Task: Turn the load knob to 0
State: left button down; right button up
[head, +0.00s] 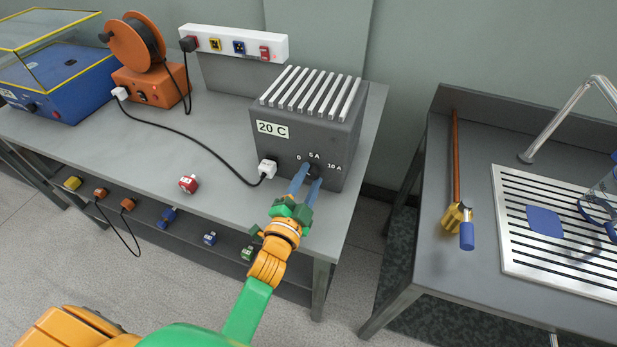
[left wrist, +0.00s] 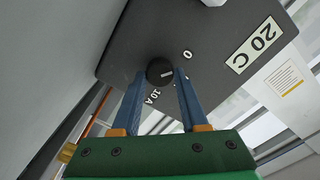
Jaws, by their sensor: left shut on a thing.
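The load knob (left wrist: 160,71) is a round black knob with a white pointer line, on the face of the dark grey load box (head: 279,127). In the left wrist view its line points right, at a side partly covered by a finger, between the printed 0 (left wrist: 187,55) and 10 A (left wrist: 152,97). In the head view the 5 A mark (head: 314,155) is above the knob. My left gripper (head: 309,176) has its blue fingers on either side of the knob, shut on it. The right gripper is not in view.
A white plug (head: 267,169) with a black cable sits in the box front, left of the knob. A red plug (head: 188,183) lies on the bench. An orange cable reel (head: 137,45) and a power strip (head: 235,43) are behind. A sink bench (head: 470,185) stands right, across a gap.

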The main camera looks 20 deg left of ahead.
pick_arm(q)
jog(key=shift+r+n, duration=0.15)
jog(key=shift+n, duration=0.45)
jog(key=shift+c, duration=2.1)
grip_release()
jog(key=shift+w, duration=0.1)
jog(key=s, duration=0.6)
jog(key=shift+s+a+f, duration=0.1)
jog(key=shift+f, duration=0.1)
jog(key=shift+s+r, duration=0.15)
jog(key=shift+s, duration=0.35)
jog(key=shift+w, duration=0.1)
